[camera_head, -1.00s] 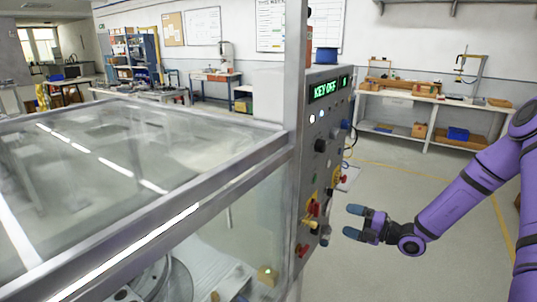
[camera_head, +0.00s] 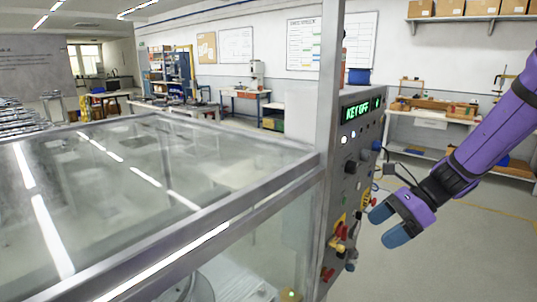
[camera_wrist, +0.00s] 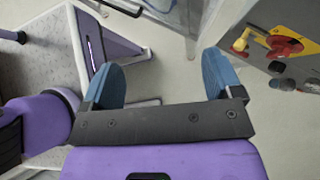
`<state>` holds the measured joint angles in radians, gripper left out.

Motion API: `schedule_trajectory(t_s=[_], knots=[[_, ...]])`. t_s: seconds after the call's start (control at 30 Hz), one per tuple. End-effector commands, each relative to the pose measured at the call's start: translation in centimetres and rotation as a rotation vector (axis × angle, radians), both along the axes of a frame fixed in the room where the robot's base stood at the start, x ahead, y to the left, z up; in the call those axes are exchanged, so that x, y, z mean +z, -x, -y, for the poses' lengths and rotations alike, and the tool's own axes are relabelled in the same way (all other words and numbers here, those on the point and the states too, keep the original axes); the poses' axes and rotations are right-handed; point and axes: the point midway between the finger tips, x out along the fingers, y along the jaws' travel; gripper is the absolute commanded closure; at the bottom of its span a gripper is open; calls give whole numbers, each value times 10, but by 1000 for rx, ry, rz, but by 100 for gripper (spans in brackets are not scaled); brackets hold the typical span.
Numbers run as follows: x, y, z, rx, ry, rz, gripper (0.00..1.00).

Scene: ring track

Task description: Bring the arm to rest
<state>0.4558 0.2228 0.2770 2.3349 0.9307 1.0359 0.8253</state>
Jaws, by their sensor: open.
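My gripper (camera_head: 388,226) has blue fingertips on a purple arm. In the head view it hangs at the right, in front of the machine's control panel (camera_head: 352,170), tilted down and to the left. In the wrist view my gripper (camera_wrist: 162,82) shows its two blue fingers wide apart with nothing between them. The control panel has a green display reading KEY OFF (camera_head: 361,110). A red rotary switch on a yellow plate (camera_wrist: 284,46) lies to the right of the fingers in the wrist view, apart from them.
A glass-topped enclosure with a metal frame (camera_head: 245,192) fills the left and middle. A workbench (camera_head: 425,120) stands by the back wall behind my arm. Open grey floor (camera_head: 440,255) lies right of the panel.

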Motion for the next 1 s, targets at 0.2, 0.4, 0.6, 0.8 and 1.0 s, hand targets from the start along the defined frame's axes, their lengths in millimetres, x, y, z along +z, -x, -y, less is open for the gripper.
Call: schedule_trajectory(t_s=[0.2,0.4,0.6,0.8,1.0], knots=[[37,38,-3,272,193,235,15],[66,72,0,524,364,437,15],[94,106,8,772,530,625,15],[120,140,19,1019,695,797,15],[142,172,33,1247,859,944,15]])
